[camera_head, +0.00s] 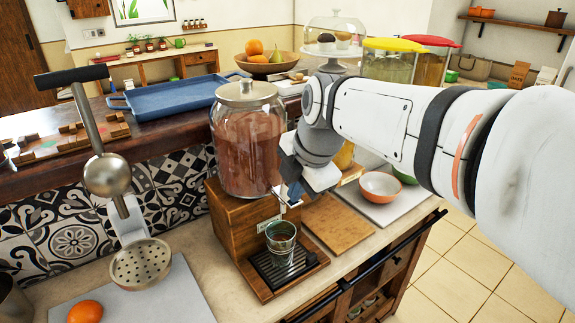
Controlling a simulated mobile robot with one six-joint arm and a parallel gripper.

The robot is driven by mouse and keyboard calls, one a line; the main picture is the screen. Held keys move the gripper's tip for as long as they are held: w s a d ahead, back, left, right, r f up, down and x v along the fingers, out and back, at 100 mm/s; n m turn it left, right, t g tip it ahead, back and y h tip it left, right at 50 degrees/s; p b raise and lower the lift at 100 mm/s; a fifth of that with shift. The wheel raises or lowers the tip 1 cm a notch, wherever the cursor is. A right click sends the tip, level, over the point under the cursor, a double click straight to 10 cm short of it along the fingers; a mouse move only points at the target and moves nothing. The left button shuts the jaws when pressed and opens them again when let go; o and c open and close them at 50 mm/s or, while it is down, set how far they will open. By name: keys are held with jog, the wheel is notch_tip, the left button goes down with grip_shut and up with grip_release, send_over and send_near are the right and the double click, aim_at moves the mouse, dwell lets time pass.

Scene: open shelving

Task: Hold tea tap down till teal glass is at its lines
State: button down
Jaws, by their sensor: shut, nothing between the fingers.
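The glass dispenser (246,150) of brown-red tea has a metal lid and stands on a wooden stand (236,222). The teal glass (281,244) stands upright on the black drip tray (262,268) at the front of the stand. Its lines and its fill level are too small to tell. My gripper (290,192) is shut and empty, at the dispenser's front right, above the glass. The tea tap is mostly hidden behind my gripper, so I cannot tell whether they touch or whether tea is flowing.
A citrus press (105,175) and an orange (85,312) are at the left. A wooden board (337,224) and an orange bowl (380,186) are right of the stand. A blue tray (180,97) lies on the ledge behind. My arm covers the right side.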

notch_tip(320, 180, up, 14)
jog(key=p, duration=0.2)
jog(key=shift+s+d+f, duration=0.15)
jog(key=shift+s+d, duration=0.15)
jog(key=shift+s, duration=0.15)
dwell(0.3)
jog(key=shift+p, duration=0.4)
